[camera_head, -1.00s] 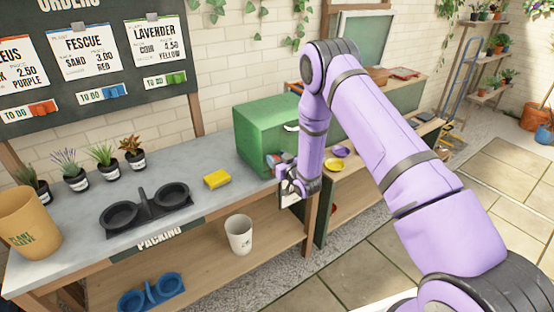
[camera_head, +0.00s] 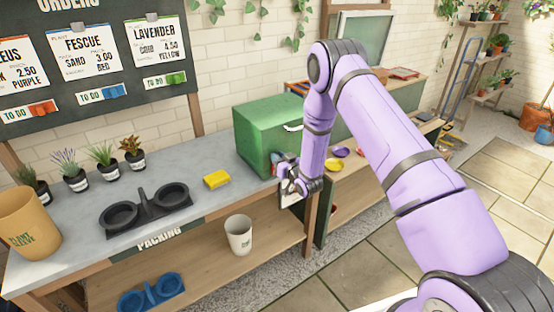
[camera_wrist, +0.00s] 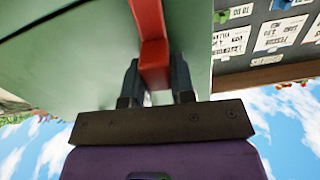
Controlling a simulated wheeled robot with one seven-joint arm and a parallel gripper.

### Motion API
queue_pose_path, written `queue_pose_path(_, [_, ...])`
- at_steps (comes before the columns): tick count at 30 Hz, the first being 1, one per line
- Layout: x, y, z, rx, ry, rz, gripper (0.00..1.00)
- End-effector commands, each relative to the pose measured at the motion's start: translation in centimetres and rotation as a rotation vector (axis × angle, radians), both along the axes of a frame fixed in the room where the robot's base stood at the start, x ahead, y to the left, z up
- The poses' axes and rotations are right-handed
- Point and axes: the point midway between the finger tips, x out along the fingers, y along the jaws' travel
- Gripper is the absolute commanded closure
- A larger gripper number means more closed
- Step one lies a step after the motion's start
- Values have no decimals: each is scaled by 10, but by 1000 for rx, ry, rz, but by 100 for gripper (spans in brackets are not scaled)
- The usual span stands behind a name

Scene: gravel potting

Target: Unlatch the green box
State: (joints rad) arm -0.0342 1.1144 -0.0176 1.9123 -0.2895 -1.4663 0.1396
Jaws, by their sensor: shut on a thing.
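The green box (camera_head: 262,128) stands on the right end of the grey packing counter in the head view. It also fills the upper part of the wrist view (camera_wrist: 70,60). A red latch bar (camera_wrist: 150,35) runs down the box's face in the wrist view. My gripper (camera_wrist: 155,85) is shut on the lower end of this red latch, with a finger on each side. In the head view my gripper (camera_head: 285,172) is at the front of the box, and my arm hides part of the box's right side. I cannot tell how far the latch is turned.
A yellow sponge-like block (camera_head: 216,180) and a black double-cup tray (camera_head: 145,208) lie on the counter left of the box. Several small potted plants line the wall side. A white cup (camera_head: 239,235) stands on the shelf below.

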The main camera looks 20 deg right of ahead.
Motion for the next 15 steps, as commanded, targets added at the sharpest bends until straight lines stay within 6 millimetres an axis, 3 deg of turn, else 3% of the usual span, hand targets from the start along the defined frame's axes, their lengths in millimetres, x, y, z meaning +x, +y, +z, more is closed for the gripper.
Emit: queue_pose_path(15, [11, -37, -13, 426, 140, -4, 100])
